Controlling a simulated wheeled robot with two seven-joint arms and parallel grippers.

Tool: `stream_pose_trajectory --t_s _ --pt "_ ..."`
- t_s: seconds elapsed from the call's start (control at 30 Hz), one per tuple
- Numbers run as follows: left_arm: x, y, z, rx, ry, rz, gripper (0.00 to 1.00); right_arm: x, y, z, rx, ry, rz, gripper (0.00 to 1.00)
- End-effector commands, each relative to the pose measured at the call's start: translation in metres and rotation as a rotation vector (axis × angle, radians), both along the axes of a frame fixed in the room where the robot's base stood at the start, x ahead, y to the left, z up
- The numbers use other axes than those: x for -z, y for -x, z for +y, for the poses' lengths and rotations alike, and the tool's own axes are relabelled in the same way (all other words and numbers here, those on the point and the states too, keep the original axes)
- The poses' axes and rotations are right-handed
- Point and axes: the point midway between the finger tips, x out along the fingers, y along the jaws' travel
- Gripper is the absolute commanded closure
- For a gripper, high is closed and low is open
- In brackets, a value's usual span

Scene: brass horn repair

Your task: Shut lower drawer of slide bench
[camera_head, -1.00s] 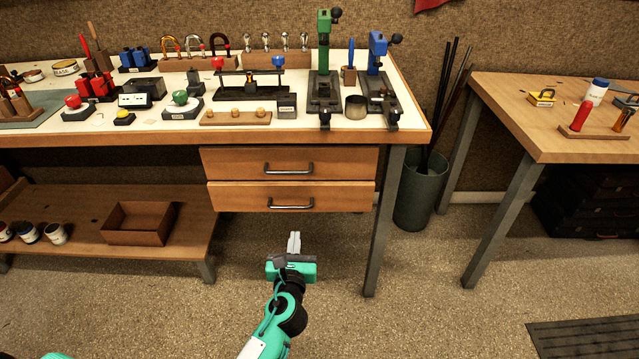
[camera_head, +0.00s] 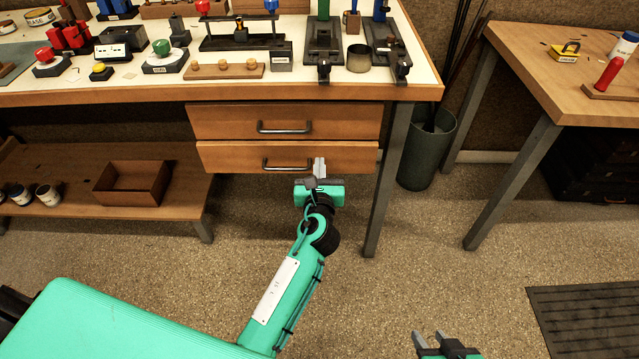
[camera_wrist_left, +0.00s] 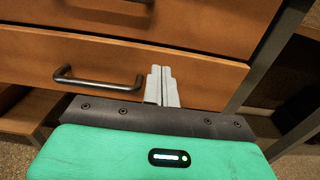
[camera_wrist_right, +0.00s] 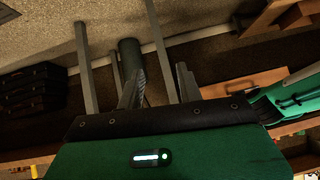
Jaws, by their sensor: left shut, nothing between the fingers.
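The lower drawer (camera_head: 225,157) of the slide bench has a wooden front and a dark bar handle (camera_head: 287,166). Its front shows just below the upper drawer (camera_head: 220,121); I cannot tell exactly how far it stands out. My left gripper (camera_head: 319,163) is shut and empty. Its fingertips overlap the drawer front, right of the handle, also in the left wrist view (camera_wrist_left: 162,75); contact is unclear. The drawer front (camera_wrist_left: 205,78) fills much of that view. My right gripper (camera_head: 431,336) is open and empty, low over the floor, its fingers apart in the right wrist view (camera_wrist_right: 158,85).
The bench top (camera_head: 130,88) carries fixtures and tools. A bench leg (camera_head: 385,185) stands right of the drawers, with a green bin (camera_head: 428,155) beyond it. A low shelf (camera_head: 180,185) with an open box (camera_head: 130,184) is at left. The floor in front is clear.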

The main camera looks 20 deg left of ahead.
Motion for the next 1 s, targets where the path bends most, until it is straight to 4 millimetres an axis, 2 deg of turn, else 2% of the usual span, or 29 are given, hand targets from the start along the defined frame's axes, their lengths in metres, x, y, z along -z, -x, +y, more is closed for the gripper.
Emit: stream_pose_trajectory --t_s 0.1,0.3,0.77,1.0 --pt "0.001 -0.018 0.005 -0.001 0.002 -0.002 1.00 0.002 -0.002 0.006 -0.005 -0.018 -0.031 0.64" --pt "0.001 -0.033 0.009 0.000 0.000 0.000 1.00 0.001 -0.005 0.011 -0.010 -0.037 -0.066 0.64" --pt "-0.001 -0.037 0.011 0.000 -0.001 0.000 1.00 0.000 -0.005 0.012 -0.011 -0.039 -0.067 0.64" --pt "-0.001 -0.054 0.015 0.001 -0.002 0.001 1.00 -0.002 0.002 -0.004 0.005 0.012 0.022 0.64"
